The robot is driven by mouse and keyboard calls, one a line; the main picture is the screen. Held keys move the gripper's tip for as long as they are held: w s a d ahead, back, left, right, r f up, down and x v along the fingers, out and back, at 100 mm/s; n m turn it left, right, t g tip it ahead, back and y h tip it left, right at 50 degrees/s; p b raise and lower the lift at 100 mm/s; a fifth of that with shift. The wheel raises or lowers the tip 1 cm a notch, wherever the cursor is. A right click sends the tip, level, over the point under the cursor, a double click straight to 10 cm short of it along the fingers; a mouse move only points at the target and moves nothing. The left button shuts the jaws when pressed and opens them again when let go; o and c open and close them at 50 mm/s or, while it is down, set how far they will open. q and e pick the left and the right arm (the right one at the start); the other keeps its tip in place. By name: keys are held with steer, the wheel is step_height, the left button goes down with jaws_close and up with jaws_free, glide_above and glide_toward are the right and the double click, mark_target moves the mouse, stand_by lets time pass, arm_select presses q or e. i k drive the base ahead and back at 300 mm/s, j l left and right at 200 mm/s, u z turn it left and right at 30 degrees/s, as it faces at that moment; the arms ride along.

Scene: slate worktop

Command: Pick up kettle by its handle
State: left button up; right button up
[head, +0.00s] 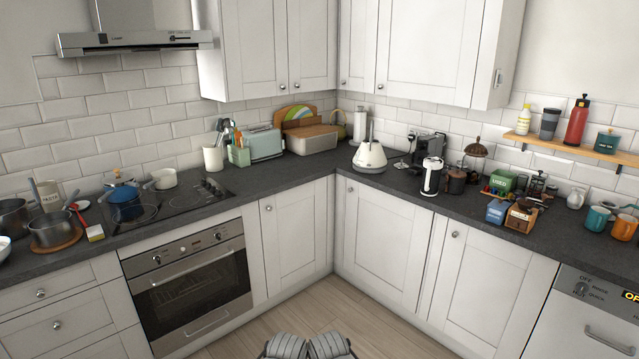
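A cream-white kettle (369,157) stands upright on the worktop in the back corner, right of the paper towel roll. Its handle (371,130) rises above the body. A slimmer white and black jug (432,178), which also looks like a kettle, stands to its right, nearer the front edge. Neither gripper can be made out in the head view. Two grey ribbed parts, apparently mine, show at the bottom edge, far below and apart from the kettle; no fingers are visible on them.
A dark coffee machine (429,147) stands behind the slim jug. A bread bin (312,139) and a toaster (264,143) stand left of the kettle. The slate worktop (325,165) is clear in front of the bread bin. Wall cupboards (430,50) hang above the corner.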

mark_target(369, 153)
steer(key=i+j, duration=0.1)
steer(key=i, duration=2.1)
steer(key=i+z, duration=0.25)
steer(key=i, duration=0.25)
steer(key=i+j+z, duration=0.3)
steer(key=i, duration=0.15)
steer(key=i+j+z, duration=0.25)
steer(key=i, duration=0.2)
steer(key=i+j+z, duration=0.3)
steer(key=i, duration=0.15)
steer(key=l, duration=0.05)
